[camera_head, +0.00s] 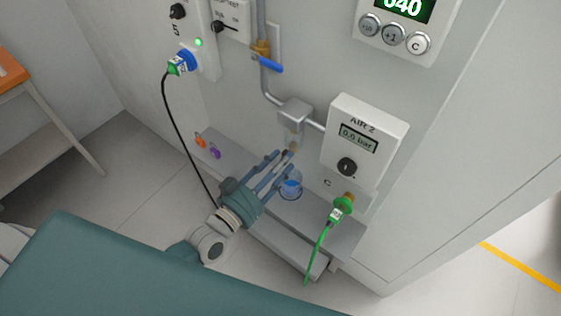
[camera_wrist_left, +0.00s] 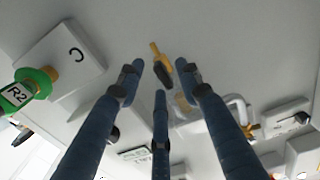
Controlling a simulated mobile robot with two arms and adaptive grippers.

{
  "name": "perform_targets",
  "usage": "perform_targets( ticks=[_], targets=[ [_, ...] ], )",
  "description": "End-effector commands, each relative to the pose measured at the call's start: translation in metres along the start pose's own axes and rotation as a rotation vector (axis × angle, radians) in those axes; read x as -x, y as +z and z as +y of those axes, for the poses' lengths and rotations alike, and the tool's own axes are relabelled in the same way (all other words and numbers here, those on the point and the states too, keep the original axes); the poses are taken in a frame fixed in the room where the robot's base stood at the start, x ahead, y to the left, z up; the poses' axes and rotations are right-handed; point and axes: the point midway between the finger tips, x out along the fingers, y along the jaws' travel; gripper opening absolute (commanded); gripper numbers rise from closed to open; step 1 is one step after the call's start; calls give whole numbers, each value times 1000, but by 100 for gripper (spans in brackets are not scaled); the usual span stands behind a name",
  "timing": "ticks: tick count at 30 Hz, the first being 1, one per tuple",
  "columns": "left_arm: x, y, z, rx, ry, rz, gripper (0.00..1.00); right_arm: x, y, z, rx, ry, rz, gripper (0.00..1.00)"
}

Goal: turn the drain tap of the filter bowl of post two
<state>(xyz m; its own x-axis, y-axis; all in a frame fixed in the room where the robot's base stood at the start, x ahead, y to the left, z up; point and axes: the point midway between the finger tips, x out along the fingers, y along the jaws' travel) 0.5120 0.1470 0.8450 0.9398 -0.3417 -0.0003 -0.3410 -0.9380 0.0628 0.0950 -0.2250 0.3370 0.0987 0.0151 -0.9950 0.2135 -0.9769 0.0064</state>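The filter of post two has a grey head (camera_head: 295,112) on the pipe, with its bowl (camera_head: 293,141) below, partly hidden by my fingers. The drain tap (camera_wrist_left: 161,66), brass with a dark grip, shows in the left wrist view between and beyond my fingertips. My left gripper (camera_head: 279,160) is open, its blue-grey fingers spread just below the bowl; it also shows in the left wrist view (camera_wrist_left: 162,88). Nothing is held, and I cannot tell whether a finger touches the tap. A blue-tinted clear cup (camera_head: 290,187) stands under the fingers. My right gripper is not in view.
The AIR 2 box (camera_head: 364,140) reads 0.0 bar, with a green coupling and hose (camera_head: 342,207) below. A blue valve lever (camera_head: 268,66) sits on the pipe above. A ledge (camera_head: 328,222) runs below the filter. A black cable (camera_head: 176,130) hangs at left.

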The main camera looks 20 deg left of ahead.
Motion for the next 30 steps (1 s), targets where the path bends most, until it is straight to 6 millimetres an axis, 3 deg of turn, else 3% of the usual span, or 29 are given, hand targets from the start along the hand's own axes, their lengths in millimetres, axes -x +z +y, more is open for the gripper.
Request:
perform_targets(
  ticks=[3,9,20,30],
  targets=[
    [0,0,0,0,0,0,35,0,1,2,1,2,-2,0],
    [0,0,0,0,0,0,0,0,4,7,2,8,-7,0],
    [0,-1,0,32,0,0,0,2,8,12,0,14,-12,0],
    [0,-2,0,243,0,1,0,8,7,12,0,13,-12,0]
  ],
)
